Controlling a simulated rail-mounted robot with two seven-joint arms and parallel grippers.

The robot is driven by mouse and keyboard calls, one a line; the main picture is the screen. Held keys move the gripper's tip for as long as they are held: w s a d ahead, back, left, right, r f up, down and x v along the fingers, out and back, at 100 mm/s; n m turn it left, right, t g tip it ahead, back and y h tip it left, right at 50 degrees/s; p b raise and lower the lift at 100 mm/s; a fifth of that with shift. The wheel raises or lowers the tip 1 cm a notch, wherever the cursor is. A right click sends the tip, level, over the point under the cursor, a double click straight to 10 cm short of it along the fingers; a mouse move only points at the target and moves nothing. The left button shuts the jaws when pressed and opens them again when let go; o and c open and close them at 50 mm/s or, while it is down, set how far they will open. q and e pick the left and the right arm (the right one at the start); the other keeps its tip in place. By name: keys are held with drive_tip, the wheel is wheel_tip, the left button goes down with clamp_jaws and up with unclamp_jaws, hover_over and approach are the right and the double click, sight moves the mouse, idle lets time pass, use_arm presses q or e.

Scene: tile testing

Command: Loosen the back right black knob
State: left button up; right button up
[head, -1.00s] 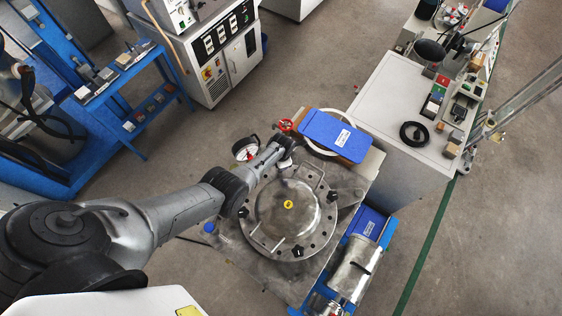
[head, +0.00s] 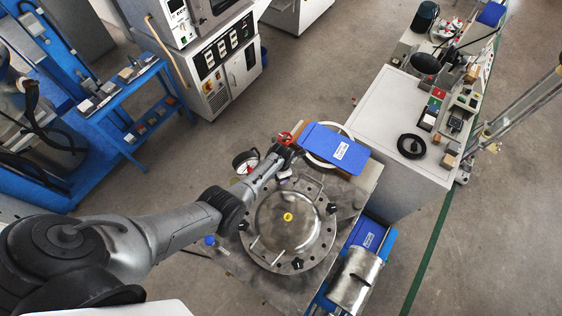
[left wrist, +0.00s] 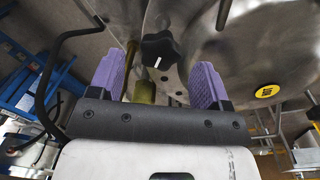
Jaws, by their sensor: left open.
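A round steel lid (head: 264,203) with a domed centre and a yellow sticker (head: 288,217) stands on a metal table. Black knobs show on its rim at the right (head: 332,208), front (head: 297,264) and left (head: 243,225). My left gripper (head: 285,174) is over the back edge of the lid, and its arm hides part of the rim. In the left wrist view, the open gripper (left wrist: 158,78) has purple fingers on either side of a star-shaped black knob (left wrist: 158,46). The knob appears beyond the fingertips, with no clear contact. My right gripper is not in view.
A blue bin lid (head: 325,141), a red valve handle (head: 285,137) and a dial gauge (head: 245,162) sit close behind the lid. A white workbench (head: 385,120) is further right.

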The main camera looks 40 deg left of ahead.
use_arm(q)
wheel_tip(320, 180, up, 10)
drive_tip(key=p, duration=0.1)
drive_tip(key=shift+s+d+r+p, duration=0.2)
drive_tip(key=shift+d+r+p, duration=0.05)
drive_tip(key=shift+p, duration=0.15)
idle(0.5)
